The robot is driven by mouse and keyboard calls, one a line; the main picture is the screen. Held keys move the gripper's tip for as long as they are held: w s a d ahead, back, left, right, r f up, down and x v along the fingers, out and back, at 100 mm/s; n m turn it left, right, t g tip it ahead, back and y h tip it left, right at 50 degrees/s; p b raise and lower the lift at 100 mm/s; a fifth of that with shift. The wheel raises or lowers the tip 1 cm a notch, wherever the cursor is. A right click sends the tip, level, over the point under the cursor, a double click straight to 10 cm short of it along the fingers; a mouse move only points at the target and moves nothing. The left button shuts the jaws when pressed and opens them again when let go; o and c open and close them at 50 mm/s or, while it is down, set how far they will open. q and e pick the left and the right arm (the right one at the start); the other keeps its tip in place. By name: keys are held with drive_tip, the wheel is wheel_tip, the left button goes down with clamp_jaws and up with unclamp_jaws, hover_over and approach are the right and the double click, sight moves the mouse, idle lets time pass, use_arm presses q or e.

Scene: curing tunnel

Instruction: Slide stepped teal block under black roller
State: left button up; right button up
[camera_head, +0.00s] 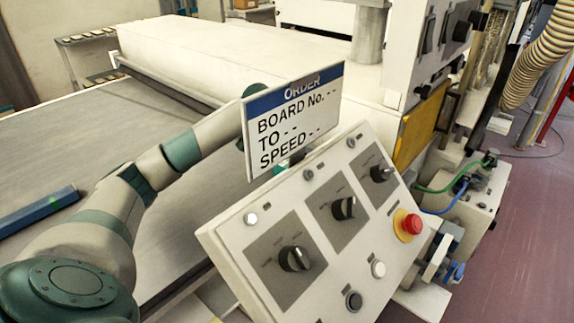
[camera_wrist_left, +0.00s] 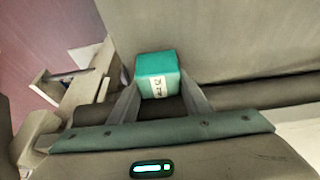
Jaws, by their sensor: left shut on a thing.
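In the left wrist view a teal block (camera_wrist_left: 156,66) with a small white label sits between the fingers of my left gripper (camera_wrist_left: 160,88), which is shut on it. Only its near end and top show, so I cannot see its steps. A dark roller (camera_wrist_left: 258,94) runs across that view behind the fingers; I cannot tell whether the block touches it. In the head view a dark roller (camera_head: 178,92) lies along the white tunnel's entry. My right gripper is not in view.
A blue bar with a teal part (camera_head: 40,210) lies on the grey belt (camera_head: 85,135) at the left. A control panel (camera_head: 325,235) with knobs and a red button (camera_head: 411,224) stands close in front. The belt between bar and roller looks clear.

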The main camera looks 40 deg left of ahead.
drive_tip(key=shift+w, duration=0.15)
use_arm(q)
drive_tip(key=o, duration=0.9)
drive_tip(key=shift+o, duration=1.4)
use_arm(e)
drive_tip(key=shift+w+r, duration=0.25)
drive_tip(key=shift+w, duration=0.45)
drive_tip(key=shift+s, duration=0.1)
use_arm(q)
drive_tip(key=shift+s+r, duration=0.15)
drive_tip(key=shift+r, duration=0.35)
drive_tip(key=b+v, duration=0.2)
drive_tip(key=v, duration=1.4)
drive_tip(key=shift+r, duration=0.2)
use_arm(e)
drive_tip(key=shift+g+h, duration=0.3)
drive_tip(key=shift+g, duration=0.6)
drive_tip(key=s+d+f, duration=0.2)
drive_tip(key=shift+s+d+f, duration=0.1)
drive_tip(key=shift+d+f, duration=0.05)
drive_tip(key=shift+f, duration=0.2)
